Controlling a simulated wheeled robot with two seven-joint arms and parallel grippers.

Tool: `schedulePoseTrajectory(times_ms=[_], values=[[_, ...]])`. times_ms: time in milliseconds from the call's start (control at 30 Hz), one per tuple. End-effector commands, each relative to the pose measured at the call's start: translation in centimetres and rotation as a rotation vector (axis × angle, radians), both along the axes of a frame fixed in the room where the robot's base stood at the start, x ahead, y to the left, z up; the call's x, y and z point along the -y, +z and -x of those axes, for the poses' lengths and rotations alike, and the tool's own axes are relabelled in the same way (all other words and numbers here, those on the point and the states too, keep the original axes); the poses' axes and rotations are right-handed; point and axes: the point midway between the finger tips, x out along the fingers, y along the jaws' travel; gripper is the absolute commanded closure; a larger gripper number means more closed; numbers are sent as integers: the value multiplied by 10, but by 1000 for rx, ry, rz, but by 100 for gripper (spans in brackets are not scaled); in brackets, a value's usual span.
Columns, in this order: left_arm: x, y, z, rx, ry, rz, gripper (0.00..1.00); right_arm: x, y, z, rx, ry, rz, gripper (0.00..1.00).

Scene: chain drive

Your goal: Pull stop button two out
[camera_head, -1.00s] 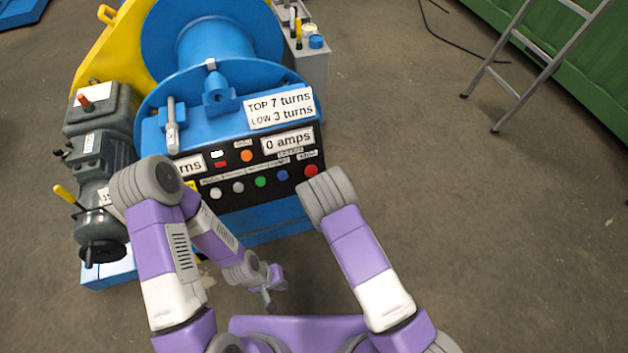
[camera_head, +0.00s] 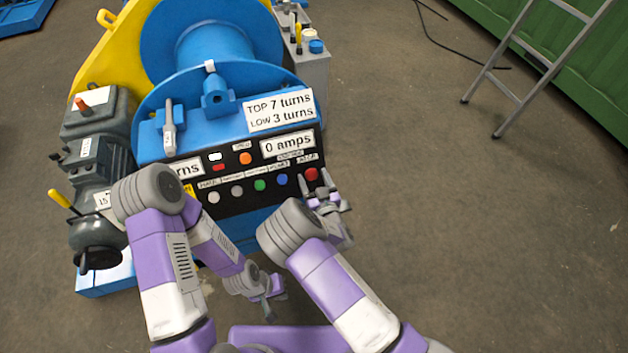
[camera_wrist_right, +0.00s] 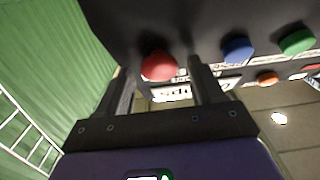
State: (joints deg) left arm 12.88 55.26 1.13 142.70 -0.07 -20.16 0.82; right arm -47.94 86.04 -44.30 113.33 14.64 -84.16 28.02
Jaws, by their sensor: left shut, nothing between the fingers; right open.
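A red round button (camera_head: 311,174) sits at the right end of the black panel on the blue winch. Its label is too blurred to read, so I cannot confirm that it is stop button two. My right gripper (camera_head: 322,192) is open at the panel's right end, close to this button. In the right wrist view the red button (camera_wrist_right: 158,65) shows between the two spread fingers, near their tips; I cannot tell whether they touch it. My left gripper (camera_head: 271,303) is shut and empty, low in front of the winch, far from the panel.
Blue (camera_head: 281,180), green (camera_head: 260,185) and pale buttons line up left of the red one, with an orange button (camera_head: 246,158) above. A grey motor (camera_head: 98,165) stands at the left. A ladder (camera_head: 530,75) leans at the upper right. The floor at right is clear.

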Motion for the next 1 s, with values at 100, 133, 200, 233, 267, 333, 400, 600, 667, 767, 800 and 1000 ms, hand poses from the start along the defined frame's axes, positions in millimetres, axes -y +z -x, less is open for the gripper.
schedulePoseTrajectory(times_ms=[100,133,200,233,267,333,400,600,667,767,800,1000], values=[[0,0,0,0,0,0,100,0,0,0,-1,0,0,33],[0,0,0,0,0,0,100,0,0,0,-1,0,0,33],[0,0,0,0,0,0,100,0,0,0,-1,0,0,35],[0,0,0,0,0,0,100,0,0,0,-1,0,0,39],[0,0,0,0,0,0,100,0,0,0,-1,0,0,44],[0,0,0,0,0,0,100,0,0,0,-1,0,0,55],[0,0,0,0,0,0,100,0,0,0,-1,0,0,65],[0,0,0,0,0,0,100,0,0,0,-1,0,-1,96],[0,0,0,0,0,0,100,0,0,0,-1,0,-1,100],[0,0,0,0,0,0,100,0,0,0,-1,-1,-1,100],[0,1,0,0,0,0,100,1,1,1,-2,-1,-2,100],[0,5,0,0,0,0,100,4,7,11,-1,-1,-3,100]])
